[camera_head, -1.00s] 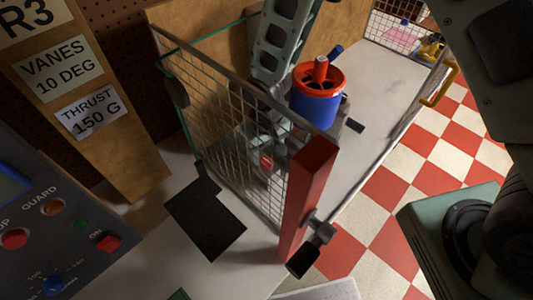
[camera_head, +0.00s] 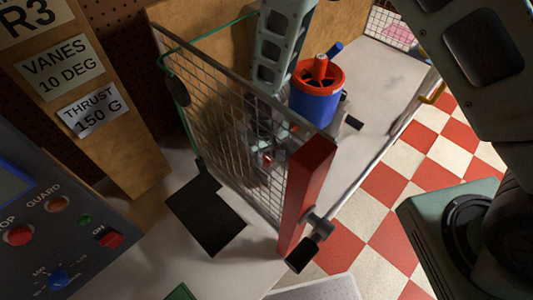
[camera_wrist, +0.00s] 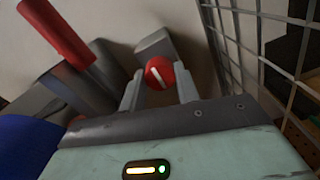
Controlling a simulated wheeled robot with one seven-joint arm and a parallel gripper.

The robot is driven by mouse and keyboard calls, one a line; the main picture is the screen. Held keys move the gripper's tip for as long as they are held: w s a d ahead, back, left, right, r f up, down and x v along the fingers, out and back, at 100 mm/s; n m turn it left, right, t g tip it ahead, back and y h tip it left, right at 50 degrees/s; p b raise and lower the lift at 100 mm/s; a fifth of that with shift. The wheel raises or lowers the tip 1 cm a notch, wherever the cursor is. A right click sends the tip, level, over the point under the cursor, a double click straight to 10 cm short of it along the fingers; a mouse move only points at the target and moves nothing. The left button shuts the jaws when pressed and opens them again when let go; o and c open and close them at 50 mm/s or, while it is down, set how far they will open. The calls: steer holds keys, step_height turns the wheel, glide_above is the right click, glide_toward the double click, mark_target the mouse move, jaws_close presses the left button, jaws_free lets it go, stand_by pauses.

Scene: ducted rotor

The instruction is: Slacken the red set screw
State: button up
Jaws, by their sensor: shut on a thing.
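The red set screw (camera_wrist: 159,73) shows in the wrist view as a round red head with a white line across it. My gripper (camera_wrist: 158,88) is shut on it, one finger on each side of the head. A grey block stands right behind the screw. In the head view my gripper sits low behind the wire mesh, left of the blue rotor duct (camera_head: 313,106) with its red rim; mesh and arm hide most of the fingers there. The duct's blue side also shows at the left edge of the wrist view (camera_wrist: 25,145).
A wire mesh guard (camera_head: 225,130) with a red post (camera_head: 306,190) stands close beside my gripper. A red bar (camera_wrist: 60,32) rises from a grey mount left of the screw in the wrist view. A control box (camera_head: 60,240) stands at lower left.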

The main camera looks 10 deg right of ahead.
steer(key=n+b, duration=0.2)
steer(key=n, duration=0.2)
steer(key=shift+f, duration=0.1)
steer(key=n+b, duration=0.1)
steer(key=n, duration=0.3)
steer(key=shift+n, duration=0.3)
steer(key=n+b, duration=0.1)
steer(key=n, duration=0.8)
steer(key=shift+n, duration=0.3)
steer(key=o, duration=1)
steer(key=shift+c, duration=0.2)
steer(key=shift+r, duration=0.2)
